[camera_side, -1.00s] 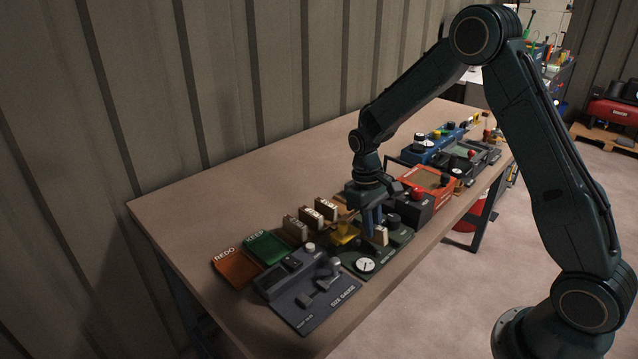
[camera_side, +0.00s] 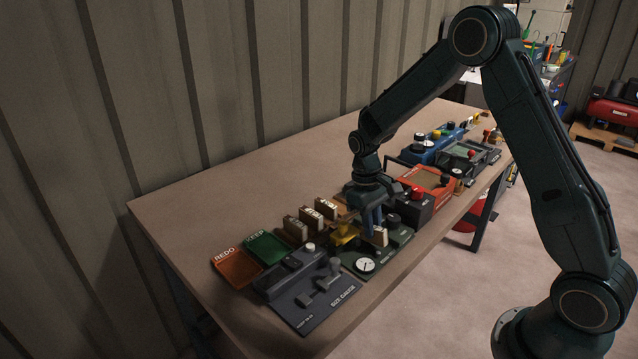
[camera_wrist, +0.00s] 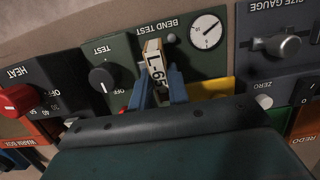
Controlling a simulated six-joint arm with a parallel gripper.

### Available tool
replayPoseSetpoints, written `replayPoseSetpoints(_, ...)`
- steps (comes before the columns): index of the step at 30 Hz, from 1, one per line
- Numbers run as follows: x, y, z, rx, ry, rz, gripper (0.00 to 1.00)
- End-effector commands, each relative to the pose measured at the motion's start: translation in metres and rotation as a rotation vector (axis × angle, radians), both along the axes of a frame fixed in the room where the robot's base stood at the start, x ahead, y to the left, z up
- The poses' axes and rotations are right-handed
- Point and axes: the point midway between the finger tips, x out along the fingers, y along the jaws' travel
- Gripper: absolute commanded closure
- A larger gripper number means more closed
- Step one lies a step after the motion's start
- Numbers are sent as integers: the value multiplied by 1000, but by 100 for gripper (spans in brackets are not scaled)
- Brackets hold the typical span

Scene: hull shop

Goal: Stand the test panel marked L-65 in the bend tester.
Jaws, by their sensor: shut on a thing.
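The test panel marked L-65 (camera_wrist: 154,62) is a narrow light block with its label facing up in the wrist view. In the side view the panel (camera_side: 380,237) shows as a small pale block low over the bend tester. My gripper (camera_wrist: 159,88) has its blue fingers shut on the panel; it also shows in the side view (camera_side: 371,220). The bend tester (camera_wrist: 213,62) is dark green, with a white dial and a TEST knob set near OFF. In the side view the tester (camera_side: 386,262) is under my gripper. The panel's lower end and any contact with the tester are hidden.
Several pale labelled blocks (camera_side: 311,217) stand in brown holders behind the tester. The grey size gauge (camera_side: 316,297) is left of it, with green (camera_side: 266,247) and orange (camera_side: 236,267) trays beyond. The heat unit (camera_wrist: 48,88) with a red knob is close on the other side.

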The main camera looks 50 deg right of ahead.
Motion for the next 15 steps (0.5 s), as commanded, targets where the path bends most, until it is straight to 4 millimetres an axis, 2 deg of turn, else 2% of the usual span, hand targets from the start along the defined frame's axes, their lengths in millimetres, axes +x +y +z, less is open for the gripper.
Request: replayPoseSetpoints(15, 0, 0, -6, 0, 2, 0, 100)
